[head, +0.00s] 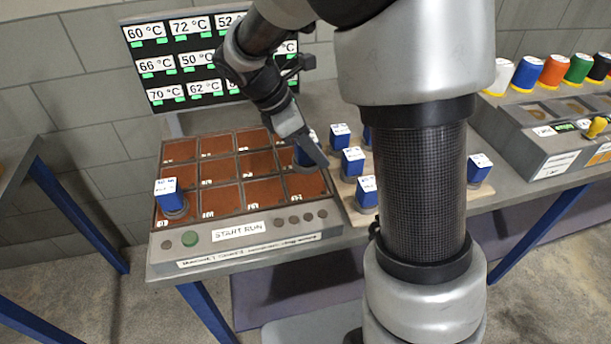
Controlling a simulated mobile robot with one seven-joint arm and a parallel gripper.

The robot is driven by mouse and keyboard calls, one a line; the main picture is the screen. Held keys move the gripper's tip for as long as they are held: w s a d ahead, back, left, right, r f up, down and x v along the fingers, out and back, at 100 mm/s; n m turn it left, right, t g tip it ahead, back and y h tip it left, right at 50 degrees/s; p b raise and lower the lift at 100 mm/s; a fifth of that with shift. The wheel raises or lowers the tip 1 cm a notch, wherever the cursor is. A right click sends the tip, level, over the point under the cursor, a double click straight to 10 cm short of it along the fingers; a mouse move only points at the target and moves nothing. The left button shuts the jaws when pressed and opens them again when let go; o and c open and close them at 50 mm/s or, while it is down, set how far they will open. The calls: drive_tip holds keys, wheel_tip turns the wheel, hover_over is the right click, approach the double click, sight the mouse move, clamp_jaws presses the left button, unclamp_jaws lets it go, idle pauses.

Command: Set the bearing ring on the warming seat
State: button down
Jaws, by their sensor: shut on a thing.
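A grey warming unit (330,215) on the table has a grid of several square brown seats, a green button (190,238) and a START RUN label. My gripper (311,157) is over the right column of the grid. It is shut on a blue piece (301,158) with a white label, likely the bearing ring, partly hidden by the fingers. I cannot tell if this piece touches the seat below. A similar blue piece (170,197) with a grey round base stands on the front-left seat.
More blue pieces stand on a board right of the unit, one (367,190) near its front and another (478,170) beyond my arm. A temperature screen (168,60) stands behind. Coloured spools (555,70) and a grey device (545,150) are at right. Several middle seats are empty.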

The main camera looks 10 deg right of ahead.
drive_tip(key=shift+f+b, duration=0.45)
drive_tip(key=shift+f, duration=2.75)
drive_tip(key=shift+f, duration=0.2)
drive_tip(key=c, duration=1.2)
unclamp_jaws()
drive_tip(key=shift+r, duration=0.1)
